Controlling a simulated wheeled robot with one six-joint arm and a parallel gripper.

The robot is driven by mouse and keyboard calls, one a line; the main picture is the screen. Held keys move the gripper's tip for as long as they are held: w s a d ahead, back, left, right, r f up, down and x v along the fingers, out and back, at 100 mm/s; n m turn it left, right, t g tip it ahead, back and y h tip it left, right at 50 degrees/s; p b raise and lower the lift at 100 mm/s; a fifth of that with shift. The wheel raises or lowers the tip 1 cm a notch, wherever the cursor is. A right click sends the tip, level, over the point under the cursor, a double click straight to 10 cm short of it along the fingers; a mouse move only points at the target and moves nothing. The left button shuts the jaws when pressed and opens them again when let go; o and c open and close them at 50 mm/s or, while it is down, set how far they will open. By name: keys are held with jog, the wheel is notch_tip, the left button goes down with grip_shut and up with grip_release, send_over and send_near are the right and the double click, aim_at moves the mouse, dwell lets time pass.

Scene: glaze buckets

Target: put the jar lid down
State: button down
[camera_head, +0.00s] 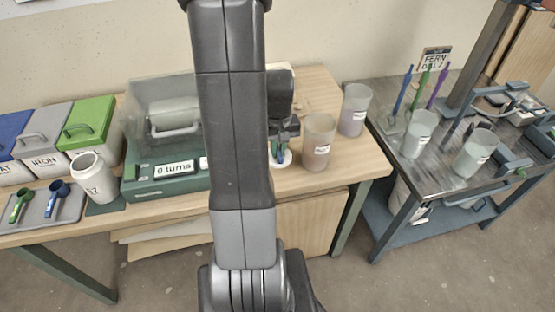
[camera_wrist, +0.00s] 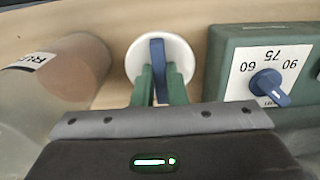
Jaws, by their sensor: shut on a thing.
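The jar lid is a white disc with a blue upright grip; it shows in the wrist view (camera_wrist: 186,52) and, mostly covered by my arm, in the head view (camera_head: 284,163). My gripper's green fingers (camera_wrist: 160,76) are shut on the blue grip, one on each side. In the head view my gripper (camera_head: 278,150) is low over the wooden table (camera_head: 320,88), left of a brown bucket. I cannot tell whether the lid touches the table. An open white jar (camera_head: 95,178) stands farther left.
The brown bucket (camera_head: 318,142) is close to the lid, and a greyer one (camera_head: 354,110) is behind it. A green machine (camera_head: 165,186) is on the other side, its blue dial (camera_wrist: 268,85) facing the wrist camera. Bare wood lies between.

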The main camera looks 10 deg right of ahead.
aim_at(278, 158)
jog(key=shift+f, duration=2.6)
jog(key=shift+f, duration=0.1)
jog(key=shift+f, duration=0.2)
jog(key=c, duration=1.5)
grip_release()
jog(key=shift+r, duration=0.15)
jog(key=shift+o, duration=0.2)
notch_tip(278, 158, up, 12)
jog(key=shift+r, duration=0.15)
jog(key=shift+f, duration=5.45)
